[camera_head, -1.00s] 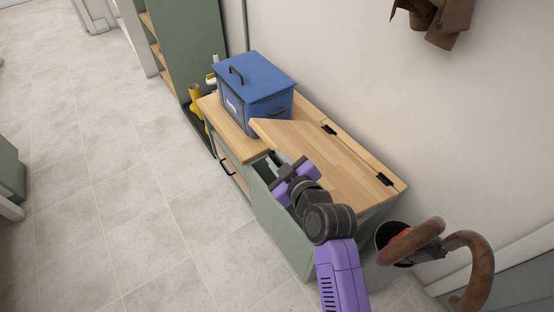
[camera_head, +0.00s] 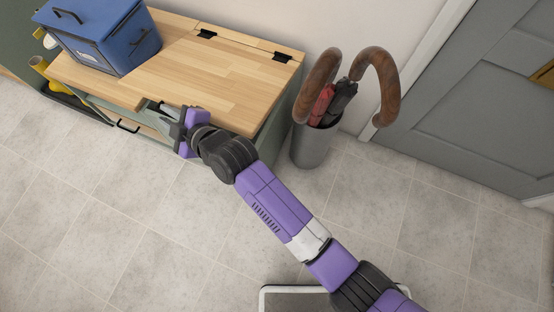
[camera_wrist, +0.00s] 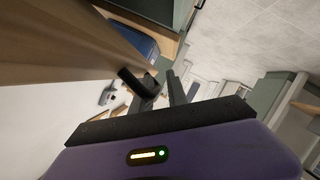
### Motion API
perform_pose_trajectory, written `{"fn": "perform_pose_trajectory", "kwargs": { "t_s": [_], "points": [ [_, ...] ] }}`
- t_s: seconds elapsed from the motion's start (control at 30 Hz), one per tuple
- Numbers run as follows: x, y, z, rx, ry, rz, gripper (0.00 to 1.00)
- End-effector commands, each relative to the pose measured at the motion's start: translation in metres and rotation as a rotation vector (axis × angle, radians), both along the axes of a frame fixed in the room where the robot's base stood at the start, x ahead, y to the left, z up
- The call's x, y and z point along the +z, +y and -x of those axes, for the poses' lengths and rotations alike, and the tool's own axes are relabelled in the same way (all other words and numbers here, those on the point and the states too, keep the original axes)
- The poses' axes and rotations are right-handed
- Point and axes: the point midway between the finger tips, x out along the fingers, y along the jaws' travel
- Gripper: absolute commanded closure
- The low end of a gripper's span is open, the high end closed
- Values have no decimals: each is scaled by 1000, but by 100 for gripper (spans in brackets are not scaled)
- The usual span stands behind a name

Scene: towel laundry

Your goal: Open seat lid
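The seat lid (camera_head: 205,78) is the light wooden right part of the bench top, with two black hinges (camera_head: 207,33) along its wall side. Its front edge appears tilted up off the green bench (camera_head: 271,140). My gripper (camera_head: 168,112) is at the lid's front-left corner, with its fingertips partly hidden under the edge. The inside of the bench is hidden in the head view.
A blue lidded box (camera_head: 100,38) stands on the bench's left part, close to the lid. A grey bin (camera_head: 312,147) with brown-handled umbrellas (camera_head: 385,85) stands right of the bench. A grey door (camera_head: 470,110) is farther right.

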Motion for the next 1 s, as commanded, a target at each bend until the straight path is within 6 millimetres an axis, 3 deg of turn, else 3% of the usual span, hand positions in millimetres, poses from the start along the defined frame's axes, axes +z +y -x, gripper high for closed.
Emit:
{"fn": "perform_pose_trajectory", "kwargs": {
  "t_s": [0.03, 0.2, 0.7, 0.77, 1.0],
  "points": [
    [-16, 2, 4, 2, -16, 10, 82],
    [-47, 4, 10, 3, -89, 39, 82],
    [-124, 7, 16, 2, -278, 117, 82],
    [-131, 6, 16, 1, -296, 124, 82],
    [-117, -21, 37, -4, -291, 123, 82]
  ]
}}
